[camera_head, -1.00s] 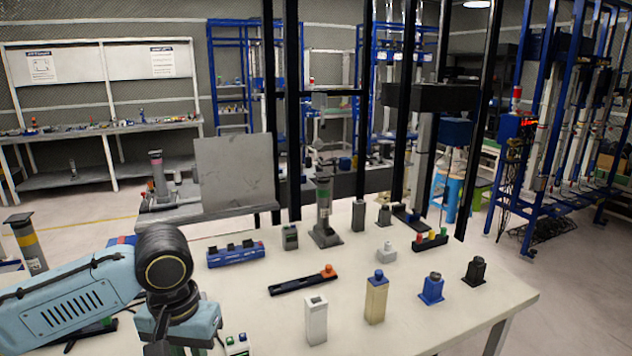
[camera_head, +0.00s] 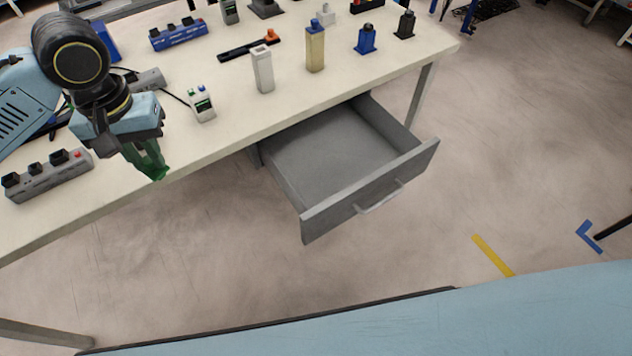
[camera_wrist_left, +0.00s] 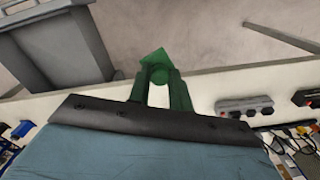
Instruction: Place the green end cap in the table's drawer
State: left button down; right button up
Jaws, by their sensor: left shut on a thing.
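My left gripper (camera_head: 150,168) is shut on the green end cap, just over the table's front edge. In the left wrist view the green end cap (camera_wrist_left: 154,60) sits at the tips of the gripper (camera_wrist_left: 158,74), whose two fingers also look green. In the head view the cap and fingers blend into one green shape. The grey drawer (camera_head: 370,192) is pulled out from under the white table (camera_head: 225,125), open at the top and empty. It lies to the right of my left gripper and lower. The drawer also shows in the left wrist view (camera_wrist_left: 75,75). My right gripper is not in view.
On the tabletop near the front edge stand a small white-green device (camera_head: 202,104), a white block (camera_head: 263,70) and a beige bottle (camera_head: 315,48). A grey switch box (camera_head: 48,177) lies left of my gripper. The floor space before the table and above the drawer is clear.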

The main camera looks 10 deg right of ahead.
aim_at(342, 155)
jog(key=k, duration=0.7)
jog(key=z, duration=1.25)
jog(key=i, duration=1.9)
jog(key=u, duration=0.95)
